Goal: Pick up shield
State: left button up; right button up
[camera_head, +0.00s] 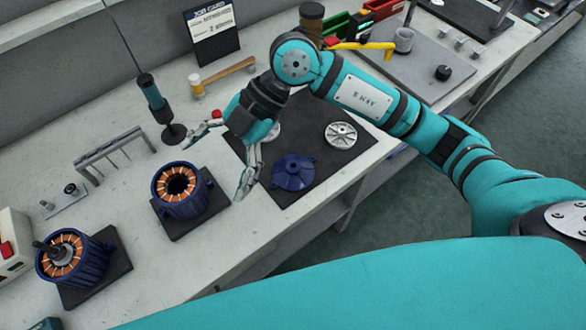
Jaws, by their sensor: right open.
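A dark blue flanged shield (294,172) with a raised hub lies on a dark mat (310,190) on the workbench. My right gripper (222,158) is open and empty. Its two fingers are spread apart to the left of the shield, near the mat's left edge and apart from the shield. A blue motor housing with copper windings (182,190) stands on a dark pad just left of the right gripper. My left gripper is not in view.
A silver wheel-like part (341,135) lies on the mat; another pale part is half hidden behind my right wrist. A second wound housing (75,258), a metal rack (112,152), an upright teal-handled tool (155,98) and a mallet (222,76) stand around. The bench front is clear.

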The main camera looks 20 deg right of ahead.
jog(key=w+d+f+m+t+h, duration=0.1)
jog(key=w+d+f+m+h, duration=0.1)
jog(key=w+d+h, duration=0.3)
jog(key=m+t+h, duration=0.2)
jog(key=m+h, duration=0.1)
jog(key=h, duration=0.1)
send_over(293, 166)
jog(key=f, duration=0.4)
jog(key=f+p, duration=0.1)
jog(key=f, duration=0.3)
jog(key=f+p, duration=0.1)
jog(key=f, duration=0.2)
jog(key=shift+s+a+f, duration=0.1)
jog(key=shift+s+f, duration=0.25)
jog(key=shift+f, duration=0.05)
notch_tip(293, 166, down, 5)
jog(key=shift+r+p, duration=0.1)
jog(key=shift+p, duration=1)
jog(key=shift+f, duration=0.35)
jog(key=shift+s, duration=0.1)
jog(key=c, duration=1)
jog(key=shift+s, duration=0.15)
jog(key=c, duration=0.4)
